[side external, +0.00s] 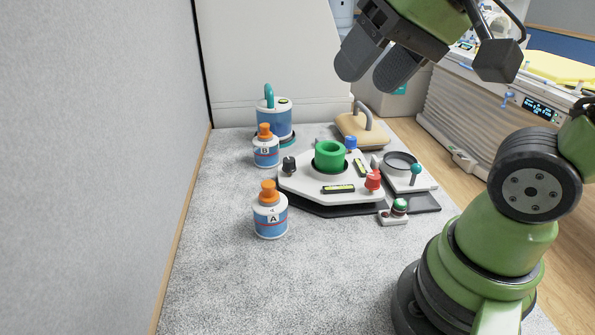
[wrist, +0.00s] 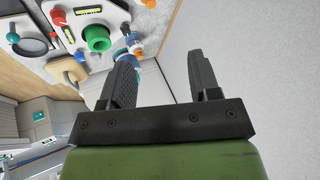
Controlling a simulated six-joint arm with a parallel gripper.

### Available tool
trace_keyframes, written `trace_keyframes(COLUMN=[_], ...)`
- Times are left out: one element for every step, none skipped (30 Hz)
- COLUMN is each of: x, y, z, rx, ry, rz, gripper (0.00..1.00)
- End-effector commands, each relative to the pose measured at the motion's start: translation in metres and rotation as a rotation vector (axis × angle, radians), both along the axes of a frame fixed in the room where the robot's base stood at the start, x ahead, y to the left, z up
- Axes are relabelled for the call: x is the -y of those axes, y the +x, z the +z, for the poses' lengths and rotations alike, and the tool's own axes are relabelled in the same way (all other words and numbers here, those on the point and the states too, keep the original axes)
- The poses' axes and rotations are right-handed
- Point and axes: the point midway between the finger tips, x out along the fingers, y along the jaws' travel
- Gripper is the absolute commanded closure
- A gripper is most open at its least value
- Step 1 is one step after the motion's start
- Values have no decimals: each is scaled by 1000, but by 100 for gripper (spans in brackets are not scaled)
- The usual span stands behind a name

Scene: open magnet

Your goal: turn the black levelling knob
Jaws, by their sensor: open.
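The black levelling knob (side external: 289,166) stands at the left corner of a white levelling plate (side external: 300,187) in the side view. The plate also carries a red knob (side external: 373,180), a blue knob (side external: 351,143), a green ring (side external: 330,156) and two yellow bubble levels. My gripper (side external: 370,72) is open and empty, high above and behind the plate, well apart from the black knob. In the wrist view its fingers (wrist: 160,68) are spread, and the green ring (wrist: 97,38), red knob (wrist: 58,15) and blue knob (wrist: 80,57) show at upper left. I cannot make out the black knob there.
Bottles A (side external: 270,213) and B (side external: 265,150) stand left of the plate, with a blue canister (side external: 272,121) behind. A tan block with a handle (side external: 361,129) is behind it. A teal-knobbed device (side external: 415,180) and a small green-topped piece (side external: 395,213) are to the right. The front carpet is clear.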

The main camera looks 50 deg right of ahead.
Motion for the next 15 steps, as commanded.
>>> trace_keyframes(x=[5, 8, 12, 16, 19, 25, 29, 34, 40, 45, 50, 57, 63, 68, 76], y=[17, 28, 42, 52, 63, 77, 87, 98, 111, 121, 131, 143, 152, 161, 172], z=[2, 3, 3, 3, 1, -2, -4, -8, -14, -19, -25, -34, -42, -50, -62], rx=[-40, -61, -90, -110, -132, -159, -180, -201, -228, -250, -270, -299, -320, -340, -367], ry=[2, 2, 3, 4, 5, 6, 7, 8, 10, 10, 11, 13, 13, 14, 16], rz=[-26, -40, -62, -78, -94, -116, -131, -148, -171, -187, -203, -227, -243, -260, -283], gripper=[43, 43, 43, 43, 43, 43, 43, 43, 43, 43, 43, 43, 43, 43, 43])
